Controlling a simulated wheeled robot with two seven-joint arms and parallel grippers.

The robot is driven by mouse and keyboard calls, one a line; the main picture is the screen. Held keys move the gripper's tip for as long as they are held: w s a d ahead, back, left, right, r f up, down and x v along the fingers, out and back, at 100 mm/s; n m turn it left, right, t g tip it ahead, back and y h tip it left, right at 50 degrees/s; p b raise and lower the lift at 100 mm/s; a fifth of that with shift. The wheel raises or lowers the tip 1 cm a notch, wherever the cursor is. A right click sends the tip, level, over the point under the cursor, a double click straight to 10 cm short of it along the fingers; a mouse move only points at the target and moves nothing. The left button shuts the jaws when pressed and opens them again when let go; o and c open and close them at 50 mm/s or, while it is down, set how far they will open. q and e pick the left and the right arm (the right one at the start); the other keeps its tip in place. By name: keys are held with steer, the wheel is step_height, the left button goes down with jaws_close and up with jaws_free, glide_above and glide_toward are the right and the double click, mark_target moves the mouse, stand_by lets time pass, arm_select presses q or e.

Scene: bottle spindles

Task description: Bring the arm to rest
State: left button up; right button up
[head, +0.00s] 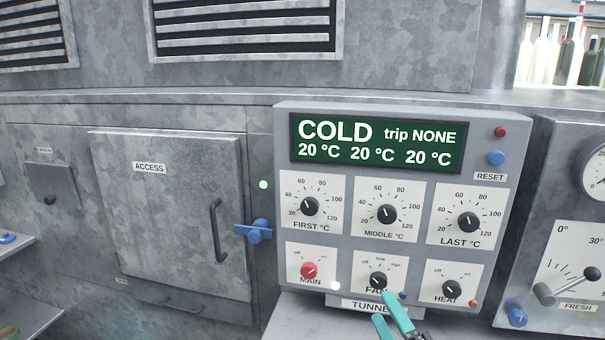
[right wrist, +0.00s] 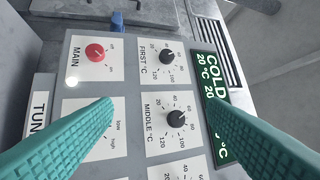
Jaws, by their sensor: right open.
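My right gripper (head: 385,307) shows at the bottom of the head view, its teal fingers just below the FAN knob (head: 378,281) of the control panel (head: 345,170). In the right wrist view the gripper (right wrist: 158,107) is open, its two fingers wide apart with nothing between them but the panel face behind. The left finger covers part of the fan dial there. Whether a finger touches the panel I cannot tell. My left gripper is not in view.
The panel display (head: 376,143) reads COLD, trip NONE, 20 °C three times. The red MAIN knob (head: 309,270) and HEAT knob (head: 451,288) flank the fan knob. An ACCESS door (head: 170,215) with a blue latch (head: 258,231) is left. A FRESH lever (head: 560,288) is right.

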steer(key=s+d+f+m+g+h, duration=0.4)
steer(key=s+f+m+g, duration=0.15)
steer(key=f+m, duration=0.35)
steer(key=s+d+f+m+g+h, duration=0.45)
steer(key=s+f+m, duration=0.3)
steer(key=f, duration=0.25)
steer(key=s+a+f+m+g+y, duration=0.1)
steer(key=s+f+m+g, duration=0.1)
steer(key=s+f+g, duration=0.3)
steer(key=s+a+f+m+g+y, duration=0.1)
steer(key=s+a+m+g, duration=0.1)
steer(key=s, duration=0.5)
step_height(320, 180, down, 25)
steer(key=s+g, duration=0.1)
steer(key=s, duration=0.1)
steer(key=s+d+f+g, duration=0.1)
steer(key=s+d+f, duration=0.2)
steer(key=s+f, duration=1.2)
steer(key=shift+s+d+f+n, duration=0.2)
steer(key=shift+s+f+n, duration=0.15)
steer(key=shift+s, duration=0.1)
